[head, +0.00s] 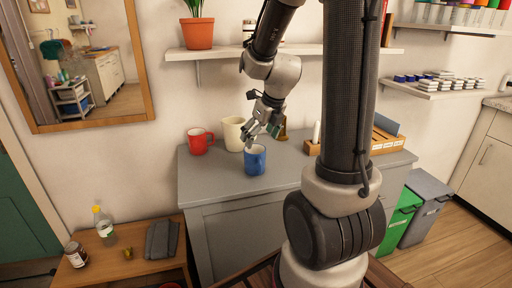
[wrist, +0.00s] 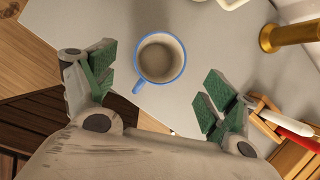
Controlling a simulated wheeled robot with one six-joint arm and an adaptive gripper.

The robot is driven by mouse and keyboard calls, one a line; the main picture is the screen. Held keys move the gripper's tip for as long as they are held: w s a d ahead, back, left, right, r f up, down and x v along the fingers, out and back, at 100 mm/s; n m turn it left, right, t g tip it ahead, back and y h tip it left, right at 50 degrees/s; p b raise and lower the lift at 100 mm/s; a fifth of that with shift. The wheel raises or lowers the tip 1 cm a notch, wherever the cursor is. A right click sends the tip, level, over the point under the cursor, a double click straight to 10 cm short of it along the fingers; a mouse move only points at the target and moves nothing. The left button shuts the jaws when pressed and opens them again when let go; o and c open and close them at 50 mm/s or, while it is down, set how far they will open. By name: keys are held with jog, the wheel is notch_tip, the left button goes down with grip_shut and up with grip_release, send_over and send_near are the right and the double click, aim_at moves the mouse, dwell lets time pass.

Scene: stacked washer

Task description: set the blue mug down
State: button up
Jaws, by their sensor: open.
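The blue mug (head: 255,161) stands upright on the grey cabinet top (head: 285,180), near its front edge. In the wrist view the mug (wrist: 177,76) shows from above, with a blue rim, a pale inside and its handle toward the lower left. My gripper (head: 262,131) is just above and behind the mug in the head view. In the wrist view its green-padded fingers (wrist: 158,92) are spread wide on either side, with clear gaps to the mug. Nothing is held.
A red mug (head: 199,142) and a cream pitcher (head: 233,134) stand to the left and behind. A brass object (wrist: 290,36) and a wooden organizer (head: 384,142) are on the right. A shelf (head: 225,51) hangs above. Bare cabinet top lies left of the blue mug.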

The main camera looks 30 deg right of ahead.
jog(key=shift+v, duration=0.85)
jog(key=s+a+r+n, duration=0.2)
jog(key=s+r+n, duration=0.3)
jog(key=n, duration=1.2)
jog(key=s+a+r+n, duration=0.3)
jog(key=s+r+n, duration=0.2)
jog(key=s+n, duration=0.9)
jog(key=shift+s+a+n+h, duration=0.25)
jog(key=shift+s+n+h, duration=0.05)
jog(key=shift+n, duration=1.6)
jog(key=shift+r, duration=0.1)
